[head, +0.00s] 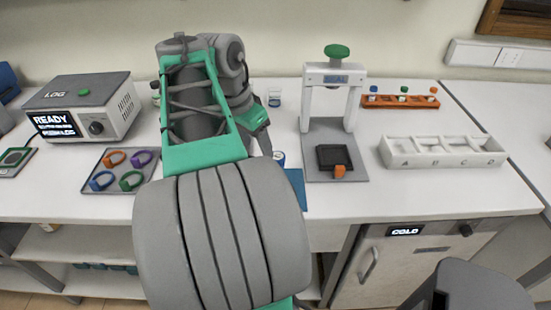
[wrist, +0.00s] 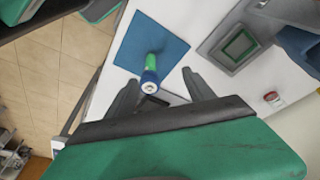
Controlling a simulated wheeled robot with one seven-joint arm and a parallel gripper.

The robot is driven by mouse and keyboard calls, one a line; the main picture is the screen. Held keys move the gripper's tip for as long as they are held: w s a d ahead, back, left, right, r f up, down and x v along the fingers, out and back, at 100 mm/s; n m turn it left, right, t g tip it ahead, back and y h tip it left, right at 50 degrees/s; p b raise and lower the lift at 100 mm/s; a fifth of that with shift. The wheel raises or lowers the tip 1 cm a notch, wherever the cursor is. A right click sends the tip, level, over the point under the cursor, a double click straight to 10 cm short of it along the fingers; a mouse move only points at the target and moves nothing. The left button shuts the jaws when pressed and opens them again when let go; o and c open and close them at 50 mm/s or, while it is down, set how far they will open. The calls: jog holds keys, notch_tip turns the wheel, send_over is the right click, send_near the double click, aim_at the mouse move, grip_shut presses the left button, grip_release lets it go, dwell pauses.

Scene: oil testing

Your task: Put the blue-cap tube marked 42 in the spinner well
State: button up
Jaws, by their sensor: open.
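An upright tube with a blue cap and green body (wrist: 150,70) stands by the blue mat in the wrist view. Its cap has a pale top with a mark too small to read. In the head view a blue-and-white top (head: 279,157) shows beside the blue mat, partly behind my arm. My gripper (wrist: 160,92) is open, with its fingers on either side of the tube's cap; I cannot tell whether they touch it. In the head view my gripper (head: 266,143) is mostly hidden by my arm. I cannot identify the spinner well.
A blue mat (head: 297,187) lies at the counter's front. A white press (head: 335,125) stands to its right. An orange rack (head: 385,101) holds blue, green and orange caps. A white divided tray (head: 440,152), a grey tray of rings (head: 120,170) and a READY box (head: 85,105) stand around.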

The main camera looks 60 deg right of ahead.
jog(key=s+m, duration=0.1)
jog(key=s+d, duration=0.1)
jog(key=s+d+m, duration=0.1)
jog(key=shift+s+r+m+b, duration=0.2)
jog(key=shift+r+m+b, duration=0.05)
jog(key=shift+m+b, duration=0.1)
jog(key=b+x, duration=0.1)
jog(key=x, duration=0.5)
jog(key=shift+s+f+b, duration=0.15)
jog(key=shift+f+b, duration=0.15)
jog(key=shift+b, duration=0.05)
grip_shut()
